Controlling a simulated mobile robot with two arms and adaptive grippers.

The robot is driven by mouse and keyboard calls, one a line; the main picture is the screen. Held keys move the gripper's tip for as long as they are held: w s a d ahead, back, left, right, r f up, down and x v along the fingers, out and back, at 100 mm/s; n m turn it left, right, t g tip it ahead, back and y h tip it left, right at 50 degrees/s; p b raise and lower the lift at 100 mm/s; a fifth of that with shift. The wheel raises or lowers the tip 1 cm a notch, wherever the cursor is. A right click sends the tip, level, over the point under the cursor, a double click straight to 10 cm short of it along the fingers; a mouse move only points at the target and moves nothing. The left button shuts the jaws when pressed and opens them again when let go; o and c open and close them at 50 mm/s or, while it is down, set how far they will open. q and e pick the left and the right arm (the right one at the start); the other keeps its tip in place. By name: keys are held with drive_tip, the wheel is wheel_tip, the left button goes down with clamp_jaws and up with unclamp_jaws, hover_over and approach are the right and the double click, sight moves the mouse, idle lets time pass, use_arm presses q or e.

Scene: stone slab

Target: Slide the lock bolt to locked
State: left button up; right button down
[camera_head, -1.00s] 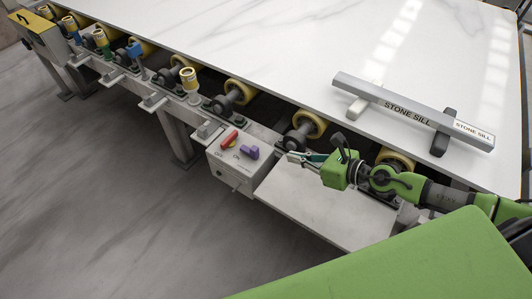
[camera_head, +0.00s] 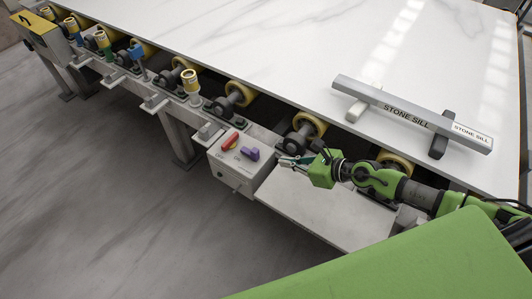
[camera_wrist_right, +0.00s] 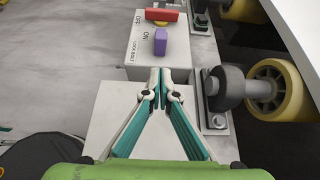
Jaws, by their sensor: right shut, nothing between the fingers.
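A light grey switch box (camera_head: 233,172) sits at the slab table's near edge. On its top are a red handle (camera_head: 230,141) beside the OFF marking and a purple block (camera_head: 250,154), which looks like the lock bolt. In the right wrist view the purple block (camera_wrist_right: 160,42) stands upright beside the ON marking, with the red handle (camera_wrist_right: 162,15) on a yellow base beyond it. My right gripper (camera_head: 282,161) is shut and empty, just right of the purple block and apart from it. In the wrist view its fingertips (camera_wrist_right: 158,73) point at the block. My left gripper is out of view.
A flat grey shelf (camera_head: 320,205) lies below the right gripper. Yellow rollers (camera_head: 312,124) line the table edge behind it. A grey STONE SILL bar (camera_head: 410,113) rests on the white slab (camera_head: 300,50). Open floor lies at the lower left.

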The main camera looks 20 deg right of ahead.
sight(254, 150)
drive_tip(key=w+a, duration=0.1)
drive_tip(key=w, duration=0.1)
drive_tip(key=w+a+f, duration=0.1)
drive_tip(key=w+a, duration=0.1)
drive_tip(key=w+a+f+p, duration=0.1)
drive_tip(key=w+a, duration=0.1)
drive_tip(key=shift+w+f, duration=0.15)
drive_tip(key=w+a, duration=0.1)
drive_tip(key=w, duration=0.1)
drive_tip(key=w+a, duration=0.1)
drive_tip(key=shift+w+a, duration=0.35)
drive_tip(key=shift+a, duration=0.05)
drive_tip(key=shift+s, duration=0.1)
